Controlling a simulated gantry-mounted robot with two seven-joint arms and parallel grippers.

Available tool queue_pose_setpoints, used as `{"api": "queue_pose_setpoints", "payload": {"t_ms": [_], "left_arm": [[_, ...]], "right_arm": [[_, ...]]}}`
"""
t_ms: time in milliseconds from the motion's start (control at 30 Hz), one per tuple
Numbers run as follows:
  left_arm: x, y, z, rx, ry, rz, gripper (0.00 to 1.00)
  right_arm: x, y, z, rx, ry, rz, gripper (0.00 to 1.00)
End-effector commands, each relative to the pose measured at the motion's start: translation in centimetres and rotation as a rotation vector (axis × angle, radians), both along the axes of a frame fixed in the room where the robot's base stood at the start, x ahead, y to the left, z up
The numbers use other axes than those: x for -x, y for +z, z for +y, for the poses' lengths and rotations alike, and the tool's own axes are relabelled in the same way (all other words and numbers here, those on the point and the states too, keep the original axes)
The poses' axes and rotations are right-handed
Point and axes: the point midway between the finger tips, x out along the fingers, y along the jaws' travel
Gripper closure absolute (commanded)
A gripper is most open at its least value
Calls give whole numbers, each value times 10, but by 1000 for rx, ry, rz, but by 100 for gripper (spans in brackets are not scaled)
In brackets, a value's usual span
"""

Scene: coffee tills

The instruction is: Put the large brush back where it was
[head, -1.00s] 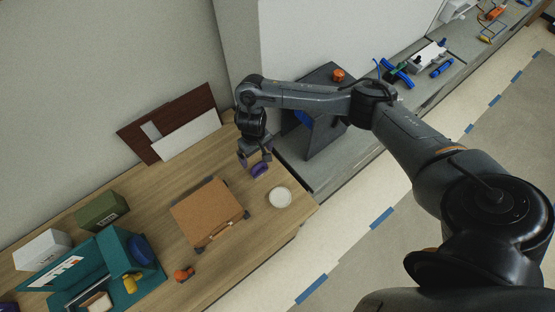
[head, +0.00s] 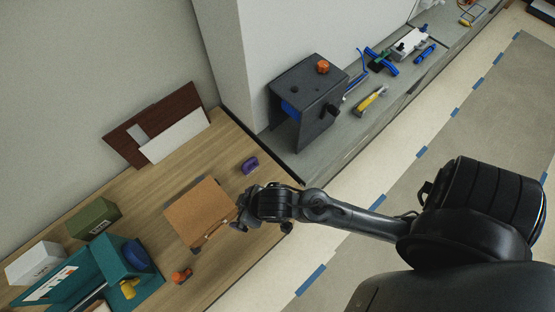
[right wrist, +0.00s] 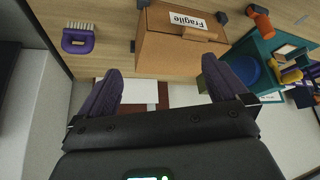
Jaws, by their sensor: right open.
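A purple brush (head: 250,165) rests on the wooden table near its right end, just before the grey counter. It also shows in the right wrist view (right wrist: 78,40), where its pale bristles and looped purple handle can be seen. My right gripper (head: 243,212) is beside the cardboard box's right side, apart from the brush. In the right wrist view its two fingers (right wrist: 163,80) are spread wide with nothing between them. The brush lies outside the fingers, to the left. My left gripper is in neither view.
The cardboard box (head: 198,208) is close to my right gripper. A teal caddy (head: 140,284), an orange tool (head: 181,276), a green box (head: 93,218) and a white box (head: 37,263) stand to the left. Panels lean on the wall. A dark stand (head: 305,95) rises on the grey counter.

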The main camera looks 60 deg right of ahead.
Motion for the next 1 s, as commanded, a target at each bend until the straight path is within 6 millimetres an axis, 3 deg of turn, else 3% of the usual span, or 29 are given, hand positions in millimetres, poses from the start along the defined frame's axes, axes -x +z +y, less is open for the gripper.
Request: {"api": "queue_pose_setpoints", "payload": {"t_ms": [100,300,700,1000], "left_arm": [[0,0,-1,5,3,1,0],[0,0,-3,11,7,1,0],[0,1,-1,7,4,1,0],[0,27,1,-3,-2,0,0]], "right_arm": [[40,1,-36,36,-52,92,0],[80,4,-69,70,-81,189,0],[89,5,-75,76,-83,210,0],[88,31,-75,77,-82,209,0]]}}
